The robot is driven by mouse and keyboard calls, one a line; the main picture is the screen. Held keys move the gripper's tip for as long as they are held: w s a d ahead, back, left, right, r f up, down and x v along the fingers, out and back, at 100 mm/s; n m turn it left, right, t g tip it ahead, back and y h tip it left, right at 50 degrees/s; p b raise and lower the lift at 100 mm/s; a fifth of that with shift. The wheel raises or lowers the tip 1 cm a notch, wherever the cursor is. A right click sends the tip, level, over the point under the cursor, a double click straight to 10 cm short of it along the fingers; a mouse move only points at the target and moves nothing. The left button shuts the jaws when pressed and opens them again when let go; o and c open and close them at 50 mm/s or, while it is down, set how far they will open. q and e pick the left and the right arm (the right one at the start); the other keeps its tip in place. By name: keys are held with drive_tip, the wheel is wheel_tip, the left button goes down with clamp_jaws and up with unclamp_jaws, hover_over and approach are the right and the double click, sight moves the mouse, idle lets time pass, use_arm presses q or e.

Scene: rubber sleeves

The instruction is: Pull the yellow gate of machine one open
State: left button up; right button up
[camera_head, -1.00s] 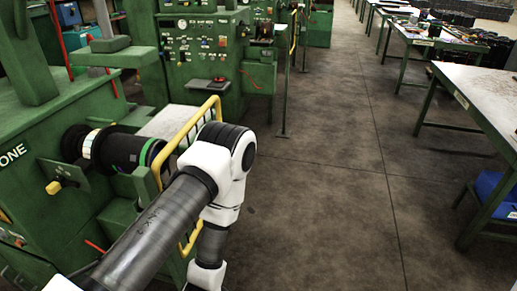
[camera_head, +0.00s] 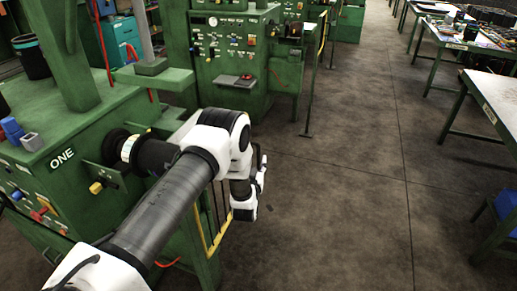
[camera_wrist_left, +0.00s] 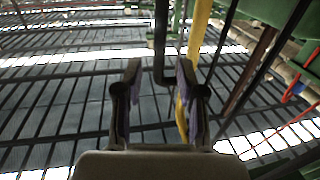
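The yellow gate (camera_head: 214,241) stands at the side of machine one, the green machine lettered ONE (camera_head: 62,158). My left arm hides much of the gate in the head view. My left gripper (camera_wrist_left: 158,92) has its two fingers apart. A dark bent bar (camera_wrist_left: 160,50) shows between the fingers in the wrist view; I cannot tell whether they touch it. The gate's yellow bar (camera_wrist_left: 199,28) runs just right of the fingers. In the head view the fingers are small and partly hidden beyond my white wrist. My right gripper is not in view.
A second green machine (camera_head: 236,60) stands behind machine one. The dark floor (camera_head: 345,190) to the right is open. Green-legged tables (camera_head: 480,95) and a blue bin (camera_head: 507,205) stand along the right side.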

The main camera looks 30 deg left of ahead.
sight(258, 155)
use_arm(q)
drive_tip(key=p+x, duration=0.1)
drive_tip(key=x, duration=0.3)
drive_tip(key=shift+w+a, duration=0.2)
drive_tip(key=shift+w, duration=0.15)
drive_tip(key=shift+d+f, duration=0.1)
clamp_jaws()
